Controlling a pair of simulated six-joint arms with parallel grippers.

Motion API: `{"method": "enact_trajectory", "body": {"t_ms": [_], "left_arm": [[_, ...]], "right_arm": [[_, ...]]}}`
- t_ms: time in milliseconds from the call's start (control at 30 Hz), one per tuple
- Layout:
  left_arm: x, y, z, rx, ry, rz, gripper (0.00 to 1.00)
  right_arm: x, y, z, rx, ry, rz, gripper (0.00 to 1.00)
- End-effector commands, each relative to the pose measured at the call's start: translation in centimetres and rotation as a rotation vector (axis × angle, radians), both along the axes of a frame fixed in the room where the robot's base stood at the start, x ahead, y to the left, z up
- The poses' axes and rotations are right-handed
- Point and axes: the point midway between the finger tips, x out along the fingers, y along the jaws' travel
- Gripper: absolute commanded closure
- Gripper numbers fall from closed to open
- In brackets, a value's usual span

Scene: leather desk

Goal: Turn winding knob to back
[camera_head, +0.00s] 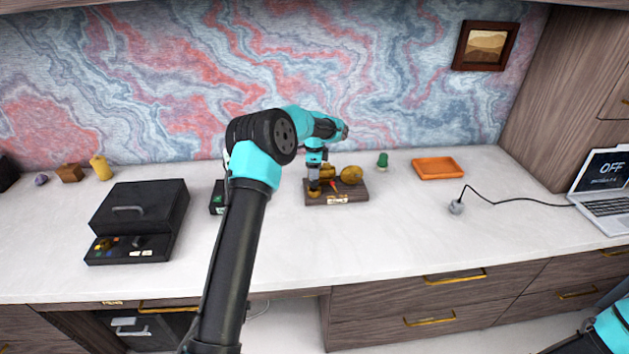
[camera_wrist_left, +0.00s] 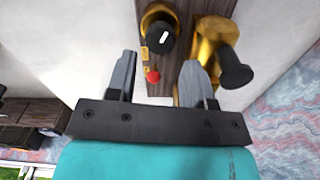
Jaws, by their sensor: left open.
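A brass device on a dark wooden base (camera_head: 352,197) stands on the white counter, with a red-tipped part and a pale label at its front. In the left wrist view its base (camera_wrist_left: 182,12) carries a black knob with a white mark (camera_wrist_left: 160,38) in a gold ring, a red ball (camera_wrist_left: 153,77), and a gold cylinder with a black end (camera_wrist_left: 212,36). I cannot tell for sure which is the winding knob. My left gripper (camera_head: 313,181) is over the device's left end; its fingers (camera_wrist_left: 157,62) are apart with nothing clearly gripped between them. My right gripper is out of view.
A black box (camera_head: 140,212) with a small front panel stands at left. A small black item (camera_head: 216,198) sits beside my left arm. A green piece (camera_head: 382,160), orange tray (camera_head: 438,168), grey plug (camera_head: 456,207) and laptop (camera_head: 603,185) lie to the right. The front counter is clear.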

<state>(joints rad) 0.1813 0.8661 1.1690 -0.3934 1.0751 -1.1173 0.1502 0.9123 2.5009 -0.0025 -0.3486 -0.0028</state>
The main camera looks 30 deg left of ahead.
Motion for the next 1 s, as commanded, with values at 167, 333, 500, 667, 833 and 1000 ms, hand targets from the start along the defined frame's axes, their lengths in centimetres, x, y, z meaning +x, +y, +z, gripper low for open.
{"method": "enact_trajectory", "body": {"t_ms": [167,333,500,667,833,1000], "left_arm": [[0.0,0.1,-2.9,0.0,0.002,0.0,0.52],[0.0,0.0,-4.5,0.0,0.0,0.0,0.52],[0.0,0.0,-4.8,0.0,0.0,0.0,0.52],[0.0,0.0,-4.8,0.0,0.0,0.0,0.52],[0.0,0.0,-4.8,0.0,0.0,0.0,0.67],[0.0,0.0,-4.8,0.0,0.0,0.0,0.83]], "right_arm": [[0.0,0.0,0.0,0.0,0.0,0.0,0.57],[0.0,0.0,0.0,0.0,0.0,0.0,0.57],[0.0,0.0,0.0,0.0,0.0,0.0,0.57],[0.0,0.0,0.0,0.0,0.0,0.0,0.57],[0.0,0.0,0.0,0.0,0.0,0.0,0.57],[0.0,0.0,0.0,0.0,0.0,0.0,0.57]]}}
